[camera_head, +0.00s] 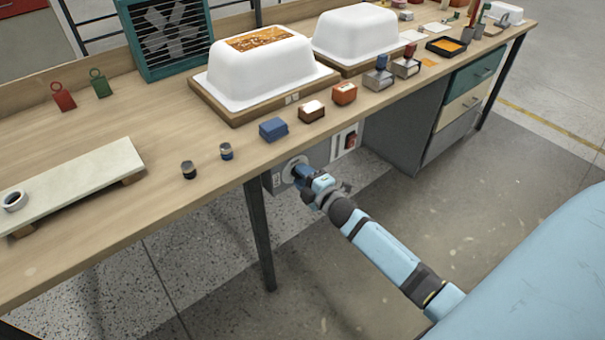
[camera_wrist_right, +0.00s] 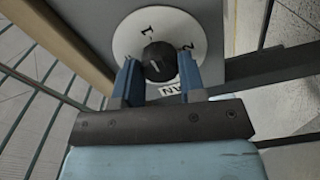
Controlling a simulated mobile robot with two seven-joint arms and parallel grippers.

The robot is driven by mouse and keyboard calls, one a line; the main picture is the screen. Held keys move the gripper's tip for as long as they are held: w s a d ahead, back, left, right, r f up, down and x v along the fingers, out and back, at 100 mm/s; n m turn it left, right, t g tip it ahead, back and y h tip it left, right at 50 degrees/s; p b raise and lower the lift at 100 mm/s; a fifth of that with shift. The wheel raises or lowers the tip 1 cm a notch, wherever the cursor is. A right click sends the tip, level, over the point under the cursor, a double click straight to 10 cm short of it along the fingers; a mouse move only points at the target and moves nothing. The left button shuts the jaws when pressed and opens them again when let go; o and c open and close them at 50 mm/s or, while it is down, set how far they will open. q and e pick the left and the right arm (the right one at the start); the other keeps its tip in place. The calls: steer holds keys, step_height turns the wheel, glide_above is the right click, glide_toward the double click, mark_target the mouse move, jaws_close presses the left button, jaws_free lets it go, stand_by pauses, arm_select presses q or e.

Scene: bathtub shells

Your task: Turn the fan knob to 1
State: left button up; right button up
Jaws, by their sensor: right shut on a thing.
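The fan knob (camera_wrist_right: 160,62) is a round black knob with a light pointer mark, on a white round dial (camera_wrist_right: 160,24) marked with numbers. In the right wrist view a 1 shows to the left of the knob and a 2 to its right. The dial also shows in the head view (camera_head: 290,166), on a grey box under the table's front edge. My right gripper (camera_head: 303,173) is shut on the knob, with one blue finger on each side of it in the right wrist view (camera_wrist_right: 158,78). The teal-framed fan (camera_head: 170,36) stands at the back of the table. My left gripper is out of view.
A red switch (camera_head: 350,141) sits right of the dial. The wooden table (camera_head: 100,235) holds two white tub shells (camera_head: 258,72) (camera_head: 357,36), small coloured blocks (camera_head: 273,130) and two dark jars (camera_head: 188,170). A table leg (camera_head: 260,235) stands just left below the dial.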

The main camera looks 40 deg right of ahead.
stand_by(0.5)
steer(key=o, duration=0.9)
arm_select(q)
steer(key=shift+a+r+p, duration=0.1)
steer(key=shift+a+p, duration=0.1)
steer(key=shift+p, duration=0.6)
arm_select(e)
steer(key=s, duration=0.9)
steer(key=s+d, duration=0.1)
steer(key=s, duration=0.3)
steer(key=shift+s, duration=0.4)
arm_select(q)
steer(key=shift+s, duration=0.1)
